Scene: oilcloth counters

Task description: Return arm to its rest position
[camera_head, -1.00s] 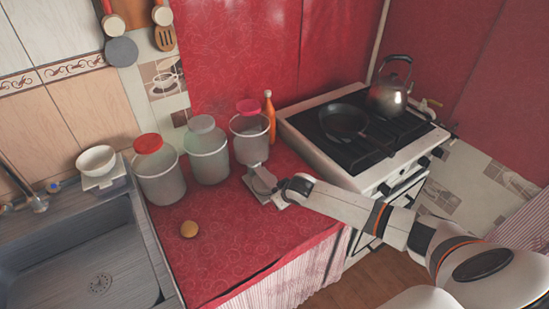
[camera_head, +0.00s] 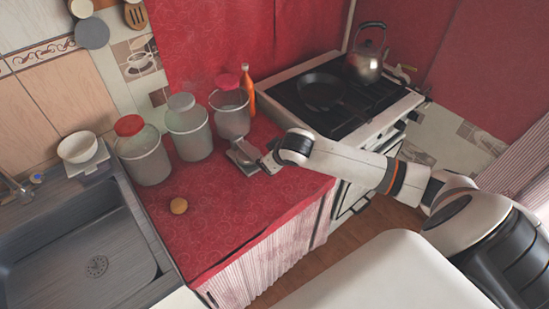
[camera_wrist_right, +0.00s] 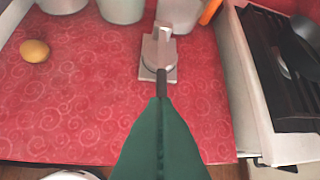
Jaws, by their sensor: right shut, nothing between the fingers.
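My right arm comes in from the right in the head view, reaching over the front right of the red counter. Its gripper (camera_head: 267,163) is shut and empty, close beside a silver metal device with a flat base (camera_head: 243,153). In the right wrist view the device (camera_wrist_right: 158,58) stands on the counter just beyond the narrow dark tip of the gripper (camera_wrist_right: 161,84). Whether the tip touches it I cannot tell. A green wedge-shaped part fills the lower middle of that view. My left gripper is not in view.
Several lidded jars (camera_head: 189,130) and an orange bottle (camera_head: 248,90) stand behind the device. A yellow round item (camera_head: 179,205) lies on the counter (camera_head: 225,215). The stove (camera_head: 345,125) with a pan (camera_head: 321,91) and kettle (camera_head: 366,55) is to the right, a sink (camera_head: 85,245) left.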

